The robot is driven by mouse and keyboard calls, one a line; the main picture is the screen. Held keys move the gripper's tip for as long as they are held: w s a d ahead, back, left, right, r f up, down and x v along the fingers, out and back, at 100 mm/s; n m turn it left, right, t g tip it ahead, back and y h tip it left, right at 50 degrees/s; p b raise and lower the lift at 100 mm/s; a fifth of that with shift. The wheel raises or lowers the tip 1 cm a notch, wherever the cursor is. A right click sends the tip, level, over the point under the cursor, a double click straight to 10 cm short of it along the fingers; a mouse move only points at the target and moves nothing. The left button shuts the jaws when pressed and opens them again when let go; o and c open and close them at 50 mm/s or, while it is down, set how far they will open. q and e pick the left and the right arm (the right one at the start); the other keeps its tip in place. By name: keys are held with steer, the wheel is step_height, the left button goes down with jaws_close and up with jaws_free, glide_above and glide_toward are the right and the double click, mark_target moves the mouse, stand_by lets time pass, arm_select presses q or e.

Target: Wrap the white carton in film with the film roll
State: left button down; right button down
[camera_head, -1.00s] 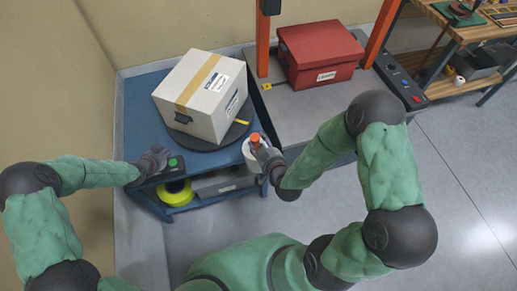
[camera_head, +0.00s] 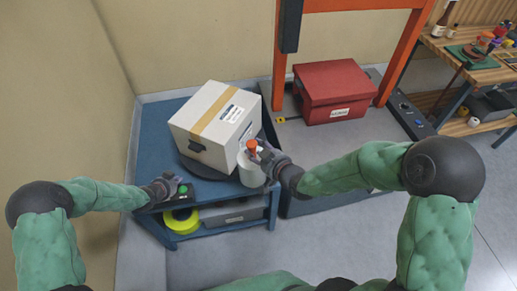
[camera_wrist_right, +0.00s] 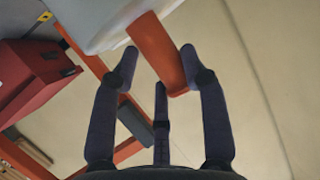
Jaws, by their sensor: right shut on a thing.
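The white carton (camera_head: 207,118), with a tan tape strip and labels, sits on a dark round turntable (camera_head: 197,170) on a blue bench. The white film roll (camera_head: 251,171), with an orange handle (camera_head: 251,146), is upright at the carton's near right corner, hiding part of it; I cannot tell whether they touch. My right gripper (camera_head: 264,155) is shut on the roll's handle. In the right wrist view the orange handle (camera_wrist_right: 160,55) lies between the fingers, beside the white roll (camera_wrist_right: 105,18). My left gripper (camera_head: 163,187) is at a box with a green button (camera_head: 183,189); its finger opening is unclear.
A red lidded box (camera_head: 333,90) stands on a grey platform under an orange frame (camera_head: 398,55), right of the bench. A yellow-green ring (camera_head: 182,221) and a grey bin (camera_head: 232,212) are on the bench's lower shelf. Open floor (camera_head: 330,240) lies in front.

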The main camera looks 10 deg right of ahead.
steer(key=shift+w+f, duration=0.15)
steer(key=shift+f, duration=0.55)
steer(key=shift+w+f, duration=0.15)
steer(key=shift+f, duration=0.55)
steer(key=w+a, duration=0.3)
steer(key=w, duration=0.5)
steer(key=shift+a+r, duration=0.15)
steer(key=shift+a, duration=0.05)
steer(key=shift+w, duration=0.35)
arm_select(q)
steer(key=shift+f, duration=0.1)
arm_select(e)
steer(key=shift+s+d, duration=0.3)
steer(key=shift+s, duration=0.35)
steer(key=shift+s+d, duration=0.35)
steer(key=shift+s, duration=0.3)
steer(key=shift+s+d, duration=0.3)
steer(key=shift+s, duration=0.45)
